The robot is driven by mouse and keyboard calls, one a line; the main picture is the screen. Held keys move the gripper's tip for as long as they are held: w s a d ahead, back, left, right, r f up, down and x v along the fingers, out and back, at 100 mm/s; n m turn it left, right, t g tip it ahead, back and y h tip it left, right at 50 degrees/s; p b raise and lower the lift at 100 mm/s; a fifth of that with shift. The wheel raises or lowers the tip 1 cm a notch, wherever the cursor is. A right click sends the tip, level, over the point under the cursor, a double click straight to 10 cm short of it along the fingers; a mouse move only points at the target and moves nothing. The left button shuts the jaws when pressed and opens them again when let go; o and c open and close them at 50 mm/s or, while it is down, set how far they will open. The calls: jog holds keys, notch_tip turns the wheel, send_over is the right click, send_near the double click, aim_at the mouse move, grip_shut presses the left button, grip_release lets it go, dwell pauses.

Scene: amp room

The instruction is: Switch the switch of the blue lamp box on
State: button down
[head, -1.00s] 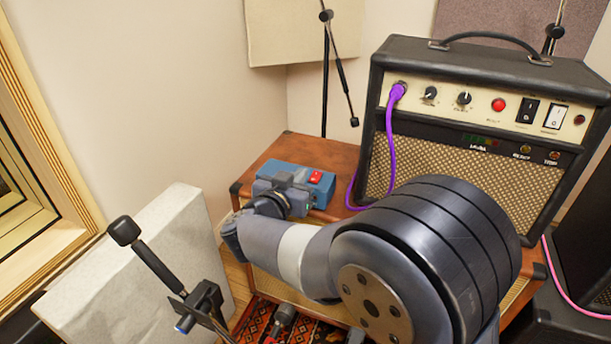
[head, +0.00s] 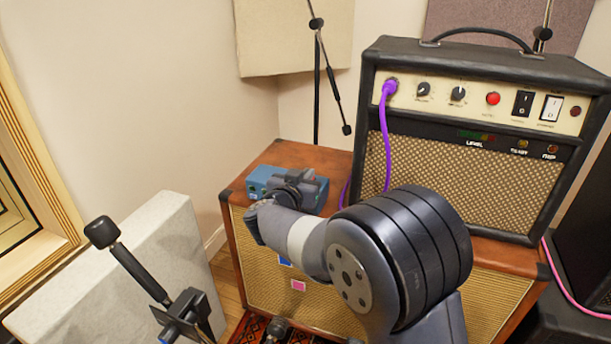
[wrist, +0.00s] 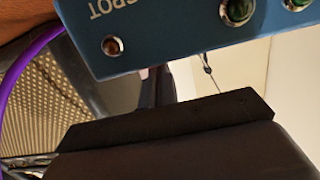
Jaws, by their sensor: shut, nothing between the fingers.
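The blue box (head: 259,180) sits on top of the brown cabinet, left of the amplifier. My gripper (head: 306,178) is shut and empty over the box's right part, hiding much of its top. The red switch on top is hidden from the head view now. In the wrist view the blue box (wrist: 180,45) fills the top, with upside-down lettering, two green lamps and a small reddish lamp on the visible face. Dark gripper parts (wrist: 160,95) are close below it. I cannot tell whether they touch the box, or the switch's position.
The amplifier (head: 450,170), with a purple cable (head: 386,130) plugged in, stands on the brown cabinet (head: 480,255) close right of the box. A microphone stand (head: 317,90) is behind. A pale panel (head: 170,235) and another microphone (head: 103,232) are at left.

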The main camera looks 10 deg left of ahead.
jog(key=shift+w+r+g+p, duration=0.15)
jog(key=shift+g+p, duration=0.15)
jog(key=shift+p, duration=1.9)
jog(key=shift+f, duration=0.4)
jog(key=shift+r, duration=0.1)
